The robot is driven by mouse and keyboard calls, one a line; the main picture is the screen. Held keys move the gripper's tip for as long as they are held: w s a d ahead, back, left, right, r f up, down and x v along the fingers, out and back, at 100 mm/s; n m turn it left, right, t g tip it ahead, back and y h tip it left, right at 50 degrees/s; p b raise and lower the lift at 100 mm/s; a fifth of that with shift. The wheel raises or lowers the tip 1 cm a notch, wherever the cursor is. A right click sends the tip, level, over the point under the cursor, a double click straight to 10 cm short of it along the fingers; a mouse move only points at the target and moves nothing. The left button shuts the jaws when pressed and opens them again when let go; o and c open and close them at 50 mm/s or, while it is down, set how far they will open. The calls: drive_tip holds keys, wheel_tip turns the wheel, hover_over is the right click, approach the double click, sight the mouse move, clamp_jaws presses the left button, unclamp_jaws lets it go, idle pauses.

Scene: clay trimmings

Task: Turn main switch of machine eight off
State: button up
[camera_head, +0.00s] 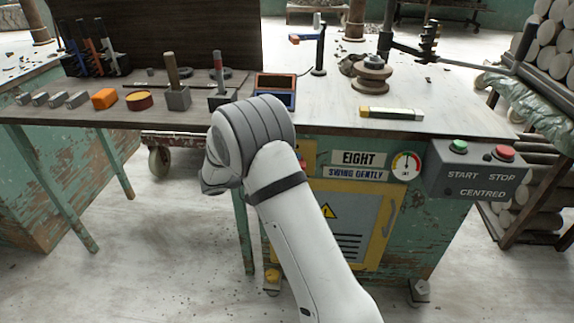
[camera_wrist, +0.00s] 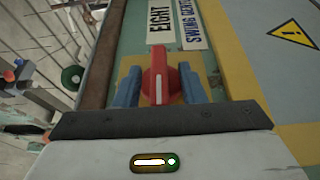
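The main switch (camera_wrist: 160,84) of machine eight is a red knob with a white stripe on a yellow plate, seen in the wrist view. The stripe runs up and down in that picture. My gripper (camera_wrist: 161,88) has its two blue fingers on either side of the knob, close against it. The knob fills the gap between the fingertips. In the head view my arm hides the gripper and nearly all of the switch. Machine eight (camera_head: 422,235) is a worn green cabinet, with its label "EIGHT" (camera_head: 359,158) right of my arm.
A grey box (camera_head: 470,186) with a green START button (camera_head: 459,146) and red STOP button (camera_head: 504,152) hangs at the right. A dial gauge (camera_head: 406,165) sits beside the label. Tools stand on the worktop (camera_head: 333,118). The floor in front is clear.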

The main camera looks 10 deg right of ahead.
drive_tip(key=a+p, duration=0.1)
drive_tip(key=a, duration=0.6)
drive_tip(key=shift+s+a+p, duration=0.3)
drive_tip(key=shift+a+p, duration=0.1)
drive_tip(key=shift+s+f, duration=0.1)
